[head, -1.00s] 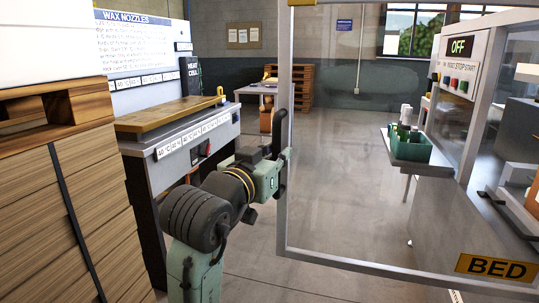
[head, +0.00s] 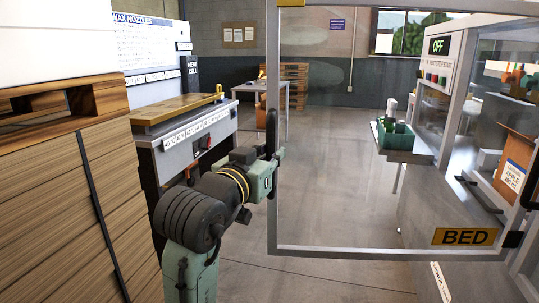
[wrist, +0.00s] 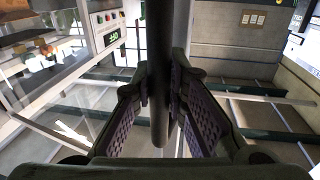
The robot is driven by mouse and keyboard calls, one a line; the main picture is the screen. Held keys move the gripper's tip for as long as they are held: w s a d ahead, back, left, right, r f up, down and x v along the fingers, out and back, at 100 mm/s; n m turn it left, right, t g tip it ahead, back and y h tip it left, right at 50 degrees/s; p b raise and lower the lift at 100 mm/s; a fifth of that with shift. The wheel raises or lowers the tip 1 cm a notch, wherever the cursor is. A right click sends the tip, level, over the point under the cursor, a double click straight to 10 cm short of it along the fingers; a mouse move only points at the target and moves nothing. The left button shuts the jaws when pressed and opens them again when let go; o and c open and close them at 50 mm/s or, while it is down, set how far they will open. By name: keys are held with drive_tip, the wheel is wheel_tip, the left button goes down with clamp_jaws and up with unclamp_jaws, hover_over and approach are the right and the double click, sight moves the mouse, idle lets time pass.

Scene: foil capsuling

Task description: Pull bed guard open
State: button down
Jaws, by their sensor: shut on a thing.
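The bed guard (head: 380,252) is a clear panel in a pale metal frame with a yellow BED label (head: 465,237) low on its right side. It stands swung out from the machine, across the middle and right of the head view. Its black upright handle (head: 271,128) is on the left frame edge. In the wrist view the handle (wrist: 158,60) runs down between the fingers. My gripper (wrist: 160,95) is shut on the handle, with a ridged finger pad on each side. In the head view the fingers are mostly hidden behind my wrist.
A stack of wooden boards (head: 60,200) with a pallet stands close on the left, beside the wax nozzle bench (head: 190,135). The machine panel (head: 438,60) reads OFF. A green crate (head: 394,135) sits on a shelf behind the guard. Floor (head: 320,276) is clear below the guard.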

drive_tip(key=shift+s+a, duration=0.1)
drive_tip(key=shift+a, duration=0.05)
drive_tip(key=c, duration=1.8)
unclamp_jaws()
drive_tip(key=shift+o, duration=1.2)
drive_tip(key=v, duration=1.2)
drive_tip(key=shift+r, duration=0.1)
